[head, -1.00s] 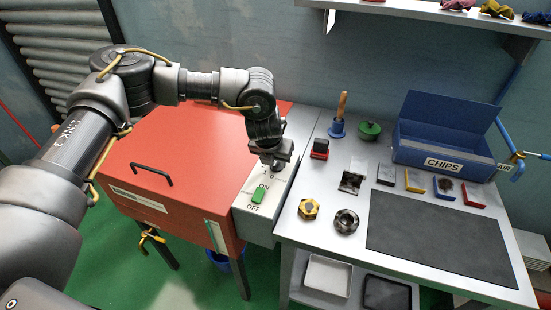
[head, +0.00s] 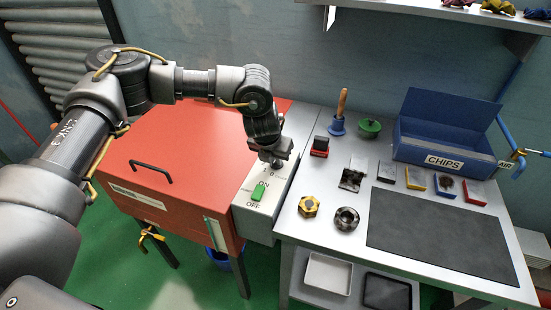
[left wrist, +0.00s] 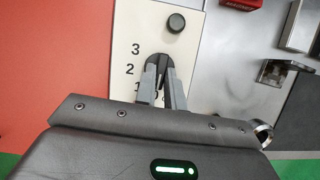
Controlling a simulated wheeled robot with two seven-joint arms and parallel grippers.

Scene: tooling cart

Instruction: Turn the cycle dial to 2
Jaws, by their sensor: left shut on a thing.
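The cycle dial (left wrist: 160,61) is a dark knob on the pale panel. It shows in the left wrist view, mostly covered by my fingers. The printed 3 and 2 stand to its left; a 1 and a 0 show partly, lower down by the fingers. My left gripper (left wrist: 162,72) points down at the panel and is shut on the dial. In the head view my left gripper (head: 274,160) is over the panel's upper part and hides most of the dial. I cannot tell which number the dial points at. My right gripper is not in view.
A green switch (head: 258,191) between ON and OFF is in front of the gripper. A separate round black knob (left wrist: 176,22) is beyond the dial. The red cabinet (head: 190,150) is left. The bench on the right holds a hex nut (head: 309,206), a ring (head: 346,218) and a CHIPS bin (head: 440,150).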

